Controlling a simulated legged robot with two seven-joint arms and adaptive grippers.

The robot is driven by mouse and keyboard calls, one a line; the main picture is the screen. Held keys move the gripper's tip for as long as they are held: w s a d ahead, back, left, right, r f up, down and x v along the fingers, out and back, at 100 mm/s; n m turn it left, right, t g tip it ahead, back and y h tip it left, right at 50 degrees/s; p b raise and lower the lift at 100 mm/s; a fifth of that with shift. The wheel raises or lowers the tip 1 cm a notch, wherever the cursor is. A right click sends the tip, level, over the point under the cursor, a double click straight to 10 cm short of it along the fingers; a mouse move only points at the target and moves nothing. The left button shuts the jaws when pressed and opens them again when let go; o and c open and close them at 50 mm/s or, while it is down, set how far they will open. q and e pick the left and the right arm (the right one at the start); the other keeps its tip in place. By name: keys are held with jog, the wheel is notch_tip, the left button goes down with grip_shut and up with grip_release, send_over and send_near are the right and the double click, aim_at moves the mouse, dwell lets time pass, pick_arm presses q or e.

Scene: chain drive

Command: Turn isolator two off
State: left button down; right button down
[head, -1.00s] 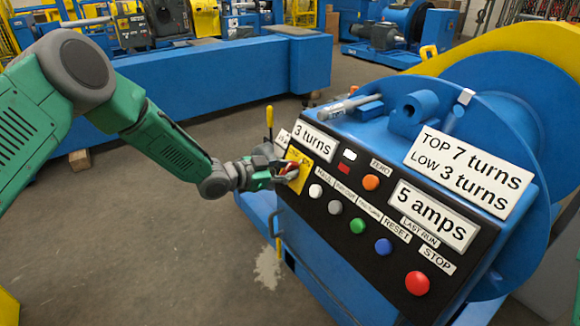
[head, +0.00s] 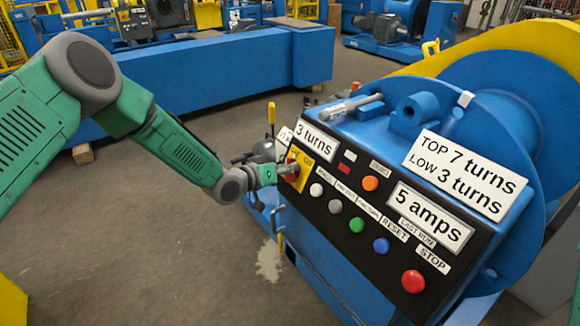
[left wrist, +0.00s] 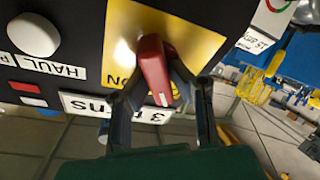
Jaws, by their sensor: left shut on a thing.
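The isolator is a red rotary handle (left wrist: 154,68) on a yellow plate (left wrist: 190,30) in the left wrist view. In the head view the yellow plate (head: 318,172) sits at the left end of the black control panel, and the red handle is mostly hidden behind my gripper. My left gripper (head: 288,169) is at the handle. In the left wrist view the fingers of my left gripper (left wrist: 155,95) are on both sides of the red handle, shut on it. Part of the lettering on the plate is covered. My right gripper is not in view.
The black panel carries a white button (head: 316,190), a green button (head: 356,225), a blue button (head: 381,245) and a red stop button (head: 413,281). A yellow-handled lever (head: 271,115) stands left of the panel. Open floor lies to the left.

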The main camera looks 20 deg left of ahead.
pick_arm(q)
jog(key=shift+s+a+f+n+y, duration=0.15)
jog(key=shift+f+n, duration=0.1)
jog(key=shift+n, duration=0.35)
jog(key=shift+s+f+n+y, duration=0.15)
jog(key=shift+f+n, duration=0.1)
jog(key=shift+n, duration=0.35)
jog(key=c, duration=1.5)
grip_release()
jog(key=shift+w+r, duration=0.15)
jog(key=shift+r, duration=0.05)
jog(key=shift+a+r, duration=0.1)
jog(key=v, duration=1.1)
jog(key=shift+s+a, duration=0.15)
jog(key=shift+s, duration=0.3)
